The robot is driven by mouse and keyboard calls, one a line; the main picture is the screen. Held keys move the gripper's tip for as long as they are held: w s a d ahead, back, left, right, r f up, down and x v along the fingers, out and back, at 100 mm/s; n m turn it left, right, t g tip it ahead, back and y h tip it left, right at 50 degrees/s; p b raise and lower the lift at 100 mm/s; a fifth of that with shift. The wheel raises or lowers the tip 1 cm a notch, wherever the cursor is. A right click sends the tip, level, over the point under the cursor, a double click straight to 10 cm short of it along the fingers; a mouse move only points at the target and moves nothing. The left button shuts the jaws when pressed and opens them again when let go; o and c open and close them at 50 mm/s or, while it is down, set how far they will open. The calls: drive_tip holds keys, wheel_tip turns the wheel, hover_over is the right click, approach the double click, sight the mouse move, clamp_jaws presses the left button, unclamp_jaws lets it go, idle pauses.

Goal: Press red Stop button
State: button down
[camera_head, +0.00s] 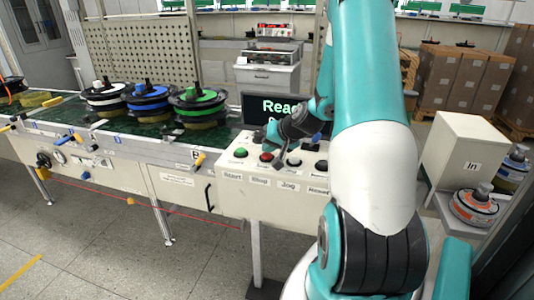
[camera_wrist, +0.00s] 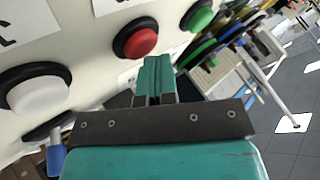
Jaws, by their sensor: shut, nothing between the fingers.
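The red Stop button (camera_head: 266,157) sits in a black collar on the sloped control panel, between the green button (camera_head: 241,152) and the white button (camera_head: 293,162). In the wrist view the red button (camera_wrist: 141,42) is at top centre, with the white button (camera_wrist: 38,96) to its left and the green button (camera_wrist: 200,17) to its right. My gripper (camera_wrist: 157,62) is shut and empty. Its fingertips appear just below and right of the red button's collar in that view; I cannot tell the gap in depth. In the head view my wrist hangs over the panel and partly hides it.
A black button (camera_head: 321,166) is at the panel's right. A screen (camera_head: 285,106) stands behind, partly hidden by my arm. A white box (camera_head: 464,155) stands at the right.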

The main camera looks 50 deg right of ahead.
sight(269, 154)
drive_tip(key=shift+r+p, duration=0.4)
drive_tip(key=shift+r, duration=0.35)
drive_tip(key=shift+r+p, duration=1.95)
drive_tip(key=shift+r, duration=0.65)
